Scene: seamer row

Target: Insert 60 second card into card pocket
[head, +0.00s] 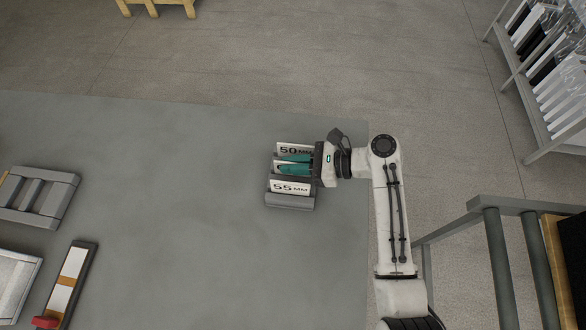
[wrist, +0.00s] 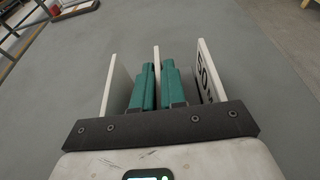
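A small grey card rack (head: 289,201) stands near the right side of the grey table. It holds upright white cards: one reading 50 (head: 287,149) at the back and one reading 55 MM (head: 290,187) at the front. A middle card (wrist: 157,58) stands between them, its print hidden by my gripper. My gripper (head: 283,164) reaches in from the right; its green fingers (wrist: 158,78) lie close against both faces of the middle card and look shut on it. No card reading 60 is legible. I cannot tell which fixture is the card pocket.
At the table's left lie a grey slotted fixture (head: 38,197), a framed pale panel (head: 14,283) and a dark-edged board (head: 68,282) with an orange band and red block (head: 46,321). The table's middle is clear. A roller stand (head: 500,262) is at right.

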